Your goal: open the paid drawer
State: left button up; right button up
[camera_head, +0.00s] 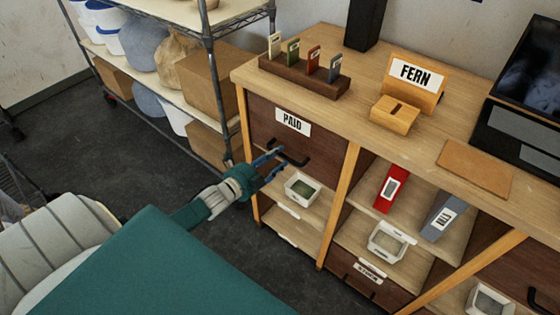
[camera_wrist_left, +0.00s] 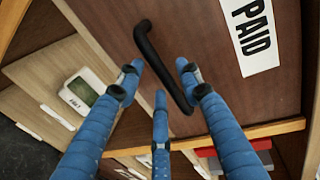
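The PAID drawer (camera_head: 270,130) is a dark brown front at the desk's upper left, with a white PAID label (camera_head: 293,122). It looks shut, flush with the frame. Its black bar handle (camera_head: 293,156) is on the lower part of the front. In the left wrist view the handle (camera_wrist_left: 158,62) runs slantwise past my fingertips. My left gripper (camera_head: 276,164) has blue fingers spread apart at the handle. They show large in the left wrist view (camera_wrist_left: 160,85), on both sides of the handle's lower part; I cannot tell whether they touch it. My right gripper is not in view.
Below the drawer is an open shelf with a white tray (camera_head: 302,187). Red (camera_head: 391,187) and grey binders stand on the shelf to its right. A wire rack (camera_head: 210,60) with boxes stands close on the left. The desk top (camera_head: 375,115) holds a card rack, a FERN box and a laptop.

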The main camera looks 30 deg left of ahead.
pick_arm(q)
jog(key=shift+b+x, duration=0.5)
jog(key=shift+x, duration=0.8)
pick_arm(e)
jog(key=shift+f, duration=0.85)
